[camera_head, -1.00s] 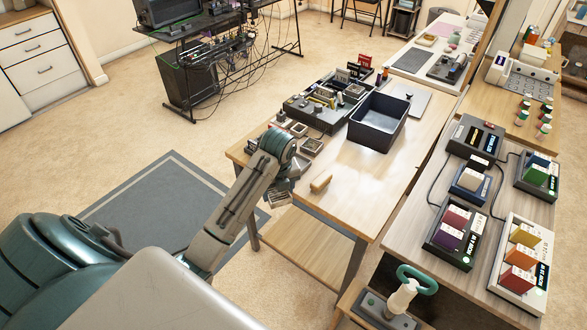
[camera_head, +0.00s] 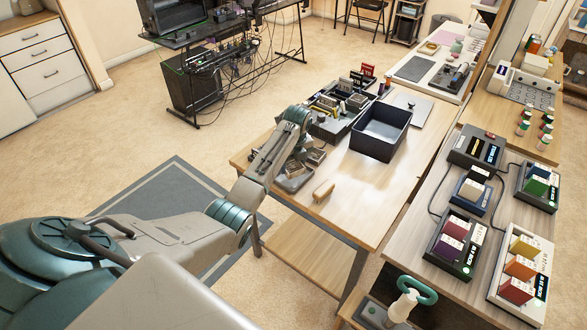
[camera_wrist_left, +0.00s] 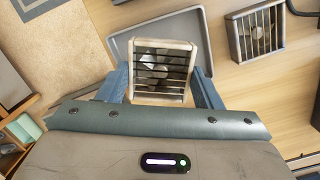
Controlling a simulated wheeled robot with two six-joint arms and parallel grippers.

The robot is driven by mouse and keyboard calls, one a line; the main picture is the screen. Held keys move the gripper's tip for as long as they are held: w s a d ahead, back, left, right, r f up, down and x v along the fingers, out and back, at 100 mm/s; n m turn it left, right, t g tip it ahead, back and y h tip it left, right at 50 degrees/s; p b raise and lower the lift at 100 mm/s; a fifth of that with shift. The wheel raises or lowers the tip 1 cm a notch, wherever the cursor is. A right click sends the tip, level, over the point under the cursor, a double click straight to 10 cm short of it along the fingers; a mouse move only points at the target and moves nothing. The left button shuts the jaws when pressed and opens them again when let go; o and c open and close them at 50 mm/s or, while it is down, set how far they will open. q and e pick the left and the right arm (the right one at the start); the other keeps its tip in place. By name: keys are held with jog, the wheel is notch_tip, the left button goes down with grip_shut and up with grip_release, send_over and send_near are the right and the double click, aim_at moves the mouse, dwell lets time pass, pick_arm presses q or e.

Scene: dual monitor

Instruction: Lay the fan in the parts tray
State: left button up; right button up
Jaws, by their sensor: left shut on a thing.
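The fan (camera_wrist_left: 158,72) is a square frame with dark slats in the left wrist view. My left gripper (camera_wrist_left: 160,84) is shut on it, with a blue finger on each side. The shallow grey parts tray (camera_wrist_left: 182,25) lies behind and below the fan in that view; the fan overlaps it, and I cannot tell whether they touch. In the head view the tray (camera_head: 291,183) is at the table's left end, and my arm hides much of the gripper. My right gripper does not show.
A similar slatted part (camera_wrist_left: 257,32) lies to the right in the left wrist view. A deep black bin (camera_head: 381,133) and a crowded black organizer (camera_head: 332,122) stand farther back. A wooden handle (camera_head: 324,190) lies near the table's front edge.

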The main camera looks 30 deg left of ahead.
aim_at(294, 165)
pick_arm(q)
jog(key=shift+w+a+f, duration=0.1)
jog(key=shift+w+f, duration=0.1)
jog(key=shift+w, duration=0.1)
jog(key=shift+f+p, duration=0.5)
jog(key=shift+f, duration=1.1)
jog(key=shift+f, duration=0.1)
jog(key=o, duration=1.1)
jog(key=r, duration=0.4)
jog(key=d+r+b, duration=0.1)
jog(key=r, duration=0.7)
jog(key=shift+s+d+r, duration=0.1)
jog(key=shift+s+d, duration=0.05)
jog(key=shift+s, duration=0.2)
